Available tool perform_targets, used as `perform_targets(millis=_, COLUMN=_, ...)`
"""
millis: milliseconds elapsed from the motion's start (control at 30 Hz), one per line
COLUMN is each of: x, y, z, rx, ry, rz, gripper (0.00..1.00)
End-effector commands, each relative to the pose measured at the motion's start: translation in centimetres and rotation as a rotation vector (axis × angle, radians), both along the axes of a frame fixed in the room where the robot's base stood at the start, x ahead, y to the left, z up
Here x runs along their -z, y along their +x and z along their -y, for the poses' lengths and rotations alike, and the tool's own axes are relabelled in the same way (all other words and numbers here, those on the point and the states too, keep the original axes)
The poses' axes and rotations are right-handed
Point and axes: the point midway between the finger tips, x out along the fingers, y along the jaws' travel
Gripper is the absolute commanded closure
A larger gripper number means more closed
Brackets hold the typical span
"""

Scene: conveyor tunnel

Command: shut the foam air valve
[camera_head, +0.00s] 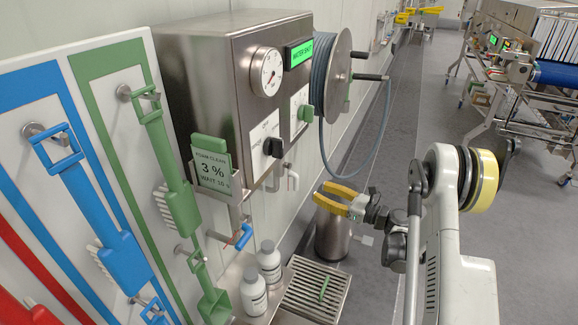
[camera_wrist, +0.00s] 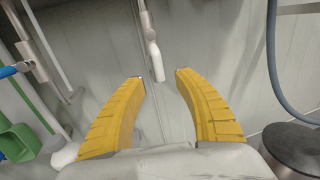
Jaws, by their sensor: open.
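Two small valves sit on pipes below the steel cabinet (camera_head: 225,85). One has a blue lever (camera_head: 243,236), which also shows at the left edge of the wrist view (camera_wrist: 8,71). The other has a pale lever (camera_head: 292,181) hanging down from its pipe; in the wrist view a white lever (camera_wrist: 155,60) points down. I cannot tell by label which is the foam air valve. My gripper (camera_head: 320,192) is open and empty, its yellow fingers pointing toward the wall. In the wrist view the white lever appears between my fingertips (camera_wrist: 160,77); depth and contact are unclear.
A hose reel (camera_head: 340,72) hangs right of the cabinet, its hose (camera_head: 377,140) looping down. A steel bin (camera_head: 333,232) stands below my gripper. White bottles (camera_head: 254,291) and a drain grate (camera_head: 315,288) are lower left. Brushes (camera_head: 175,195) hang on the left wall.

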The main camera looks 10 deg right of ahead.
Motion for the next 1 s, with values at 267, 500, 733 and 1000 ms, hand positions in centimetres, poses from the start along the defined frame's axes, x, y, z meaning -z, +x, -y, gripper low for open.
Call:
perform_targets(millis=267, x=0.4, y=3.0, z=-3.1, rx=-0.006, ry=0.007, rz=-0.008, gripper=0.62)
perform_targets(millis=500, x=0.3, y=6.3, z=-6.0, rx=-0.003, ry=0.007, rz=-0.007, gripper=0.62)
perform_targets(millis=733, x=0.1, y=7.7, z=-7.2, rx=-0.001, ry=0.007, rz=-0.006, gripper=0.62)
perform_targets(millis=1000, x=0.0, y=7.8, z=-7.3, rx=0.000, ry=0.007, rz=-0.006, gripper=0.62)
